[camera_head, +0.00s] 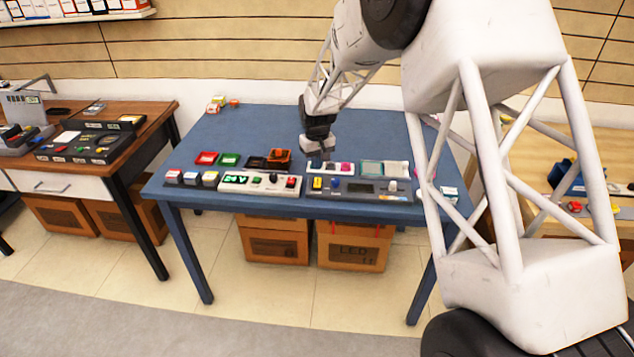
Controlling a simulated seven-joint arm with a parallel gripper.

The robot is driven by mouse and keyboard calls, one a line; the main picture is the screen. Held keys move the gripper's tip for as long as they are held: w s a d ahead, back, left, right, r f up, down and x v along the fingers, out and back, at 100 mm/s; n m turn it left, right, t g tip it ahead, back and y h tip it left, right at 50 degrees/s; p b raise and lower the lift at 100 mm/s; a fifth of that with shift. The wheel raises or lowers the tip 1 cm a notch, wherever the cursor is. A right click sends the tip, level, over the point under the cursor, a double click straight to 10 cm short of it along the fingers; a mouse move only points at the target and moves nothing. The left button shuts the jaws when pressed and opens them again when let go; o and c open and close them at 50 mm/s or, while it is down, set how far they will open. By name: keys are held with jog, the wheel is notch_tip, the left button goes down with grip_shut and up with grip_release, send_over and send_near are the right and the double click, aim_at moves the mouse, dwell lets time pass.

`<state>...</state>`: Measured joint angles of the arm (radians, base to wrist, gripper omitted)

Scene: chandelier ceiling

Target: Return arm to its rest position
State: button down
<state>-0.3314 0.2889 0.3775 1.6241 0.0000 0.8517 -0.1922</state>
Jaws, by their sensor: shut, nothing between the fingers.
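My gripper (320,163) hangs from my white lattice arm above the blue table (255,128). Its fingers point down and look shut, with nothing seen between them. It is over the back edge of a row of devices, close above a white panel with coloured parts (316,169). I cannot tell whether the fingertips touch anything there. My arm comes in from the right and covers the right end of the table.
A white device with a green display (262,184) and a grey device (362,190) line the table's front. Red (207,158) and green (229,160) trays and an orange box (279,157) lie behind. The table's back is mostly clear. A brown desk (88,146) stands left.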

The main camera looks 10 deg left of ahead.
jog(key=shift+r, duration=0.1)
dwell(0.3)
jog(key=s+d+r+m+t, duration=0.1)
jog(key=s+d+r+m, duration=0.2)
jog(key=s+d+r, duration=1.7)
jog(key=s+d+m, duration=0.1)
jog(key=s+d, duration=0.3)
jog(key=s, duration=1.1)
jog(key=s+d+m+t, duration=0.1)
jog(key=s+d, duration=0.3)
jog(key=s, duration=1.1)
jog(key=shift+s+r+m+t, duration=0.2)
jog(key=shift+r+m+t, duration=0.1)
jog(key=shift+m, duration=0.3)
jog(key=shift+w+a, duration=0.1)
